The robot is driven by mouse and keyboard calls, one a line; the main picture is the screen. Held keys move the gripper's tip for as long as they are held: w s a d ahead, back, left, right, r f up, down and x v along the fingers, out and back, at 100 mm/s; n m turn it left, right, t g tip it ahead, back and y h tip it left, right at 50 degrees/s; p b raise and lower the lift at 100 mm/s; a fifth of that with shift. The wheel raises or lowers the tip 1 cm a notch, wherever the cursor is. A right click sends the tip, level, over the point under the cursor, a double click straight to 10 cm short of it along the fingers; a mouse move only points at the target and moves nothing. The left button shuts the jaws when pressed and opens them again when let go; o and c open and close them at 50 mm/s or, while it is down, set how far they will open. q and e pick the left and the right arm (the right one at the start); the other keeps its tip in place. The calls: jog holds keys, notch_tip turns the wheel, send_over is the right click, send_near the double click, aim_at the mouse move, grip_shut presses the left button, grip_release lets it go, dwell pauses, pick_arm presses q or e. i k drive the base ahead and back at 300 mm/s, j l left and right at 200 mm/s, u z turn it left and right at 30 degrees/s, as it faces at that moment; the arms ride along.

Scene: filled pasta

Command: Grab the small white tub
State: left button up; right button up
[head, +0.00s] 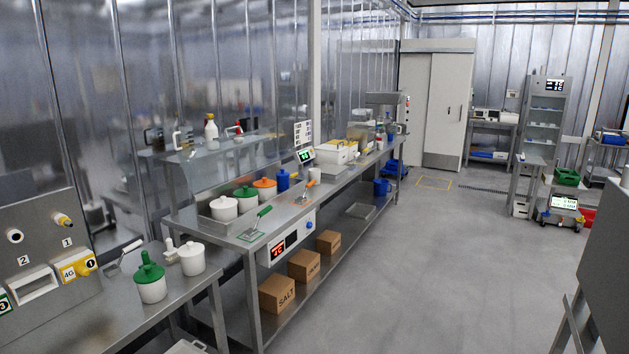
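Several small white tubs are in the head view, and I cannot tell which one the task names. A plain white tub (192,259) stands upright on the near left steel table. A white tub with a green lid (151,284) stands beside it, closer to me. On the long bench, a white lidded tub (224,208) sits at the left end of a row of lidded tubs in a steel tray. A small white cup-like tub (315,174) stands further right, by an orange-handled tool. Neither of my grippers shows in this view.
The near left table (110,315) has a grey panel with nozzles (40,255) at its back. The long bench (240,243) carries a green-handled tool (256,224); cardboard boxes (278,294) sit on its lower shelf. The grey floor (420,260) is open. A grey panel (600,270) stands at right.

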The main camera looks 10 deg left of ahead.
aim_at(313, 173)
jog(key=i+z, duration=0.15)
jog(key=i, duration=2.15)
jog(key=i+u, duration=0.15)
jog(key=i, duration=0.3)
jog(key=i+l+u, duration=0.15)
jog(key=i, duration=0.25)
jog(key=i+l+u, duration=0.1)
jog(key=i, duration=0.35)
jog(key=i+l+u, duration=0.15)
jog(key=i, duration=0.25)
